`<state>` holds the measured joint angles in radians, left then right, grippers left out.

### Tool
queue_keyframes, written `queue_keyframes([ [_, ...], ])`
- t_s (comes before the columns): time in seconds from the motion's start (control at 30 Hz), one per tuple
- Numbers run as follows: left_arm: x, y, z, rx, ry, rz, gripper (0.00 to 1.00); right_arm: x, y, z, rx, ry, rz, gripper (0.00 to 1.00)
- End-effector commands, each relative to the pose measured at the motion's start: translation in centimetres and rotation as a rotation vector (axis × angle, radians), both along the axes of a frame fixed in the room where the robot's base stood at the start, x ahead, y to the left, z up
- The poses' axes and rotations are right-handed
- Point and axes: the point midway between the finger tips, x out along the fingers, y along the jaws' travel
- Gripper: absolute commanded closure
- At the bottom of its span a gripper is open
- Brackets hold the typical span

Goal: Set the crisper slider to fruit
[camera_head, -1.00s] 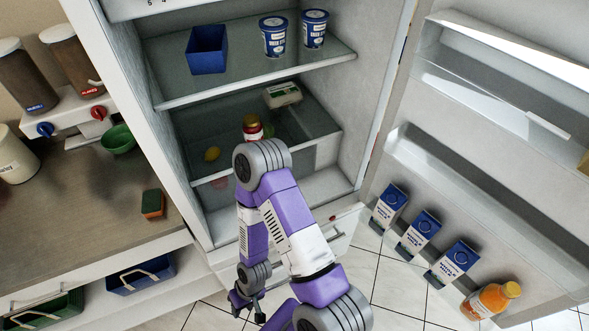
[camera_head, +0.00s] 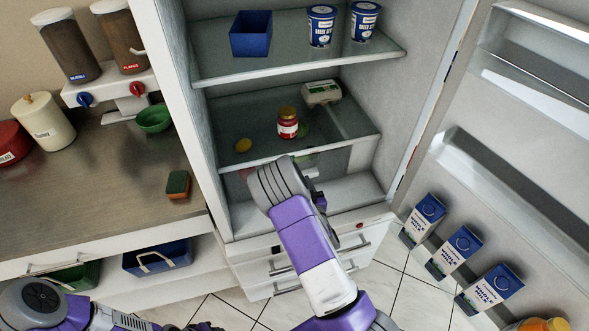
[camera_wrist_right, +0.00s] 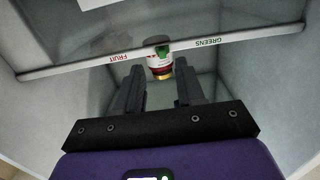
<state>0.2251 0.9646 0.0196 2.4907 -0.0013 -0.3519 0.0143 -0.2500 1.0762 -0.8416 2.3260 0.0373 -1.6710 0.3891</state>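In the right wrist view, a pale rail (camera_wrist_right: 80,66) crosses the picture with a red FRUIT label (camera_wrist_right: 118,58) left of centre and a green GREENS label (camera_wrist_right: 212,42) to the right, both inverted. A small dark piece (camera_wrist_right: 157,40) on the rail between the labels looks like the slider. My right gripper (camera_wrist_right: 160,88) is open and empty, its fingers pointing toward the rail and below it in the picture. In the head view my right arm hides this gripper. My left gripper (camera_head: 205,327) barely shows as a dark tip at the bottom edge.
Milk cartons (camera_head: 455,247) line the open door at right. The counter (camera_head: 110,180) is at left.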

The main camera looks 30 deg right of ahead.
Motion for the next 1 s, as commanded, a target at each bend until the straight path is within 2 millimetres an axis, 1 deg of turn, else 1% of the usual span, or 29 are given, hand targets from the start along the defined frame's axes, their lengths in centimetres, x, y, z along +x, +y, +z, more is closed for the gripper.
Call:
queue_keyframes([
  [0.03, 0.0, 0.0, -0.1, 0.0, 0.0, 0.0, 0.57, 0.3, 0.0, 0.6, -0.013, -0.025, 0.01, 0.62],
  [0.13, 0.0, 0.0, -0.2, 0.0, 0.0, -0.001, 0.57, 1.0, -0.1, 1.2, -0.022, -0.046, 0.017, 0.62],
  [0.27, 0.0, 0.0, -0.2, 0.0, 0.0, -0.001, 0.57, 2.8, -0.5, 1.2, -0.022, -0.047, 0.018, 0.62],
  [0.4, 0.0, 0.0, -0.3, 0.0, 0.0, -0.001, 0.57, 5.0, -1.1, 1.1, -0.022, -0.045, 0.016, 0.62],
  [0.6, 0.0, 0.0, -0.4, 0.0, 0.0, 0.0, 0.57, 7.1, -1.6, 1.1, -0.021, -0.042, 0.016, 0.62],
  [0.73, 0.0, 0.0, -0.5, 0.0, 0.0, 0.0, 0.57, 7.6, -1.8, 1.1, -0.02, -0.04, 0.014, 0.62],
  [0.97, 0.0, 0.0, -0.5, 0.0, 0.0, 0.0, 0.57, 7.6, -1.8, 1.1, -0.02, -0.04, 0.014, 0.62],
  [1.0, 0.0, 0.0, -0.5, 0.0, 0.0, 0.0, 0.57, 7.6, -1.8, 1.1, -0.02, -0.04, 0.014, 0.66],
])
